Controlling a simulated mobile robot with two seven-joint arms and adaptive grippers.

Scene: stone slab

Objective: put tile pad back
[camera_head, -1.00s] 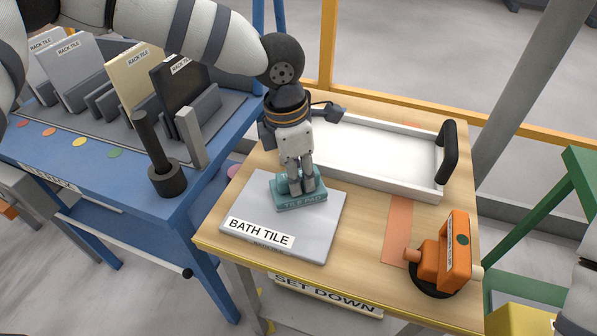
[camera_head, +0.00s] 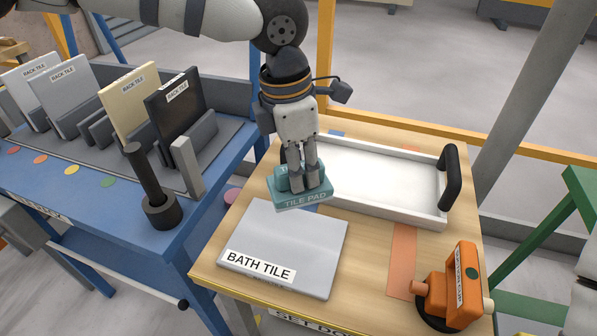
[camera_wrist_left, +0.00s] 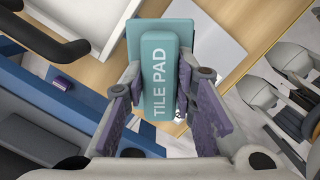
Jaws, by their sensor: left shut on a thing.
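The teal tile pad (camera_head: 302,198) is held by my left gripper (camera_head: 305,182), which is shut on its raised grip. The pad is above the table, just beyond the far edge of the bath tile. In the left wrist view the pad (camera_wrist_left: 159,75) sits between the two fingers (camera_wrist_left: 160,100). The grey bath tile (camera_head: 290,235) lies flat on the wooden table with its label facing me. A blue patch shows on the table partly behind the pad. My right gripper is not in view.
A white tray (camera_head: 390,213) with a black handle stands on the table's far right. An orange suction lifter (camera_head: 455,285) is at the right front, near an orange strip (camera_head: 402,255). A blue rack table (camera_head: 110,205) with several upright tiles and a black post (camera_head: 150,185) is at left.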

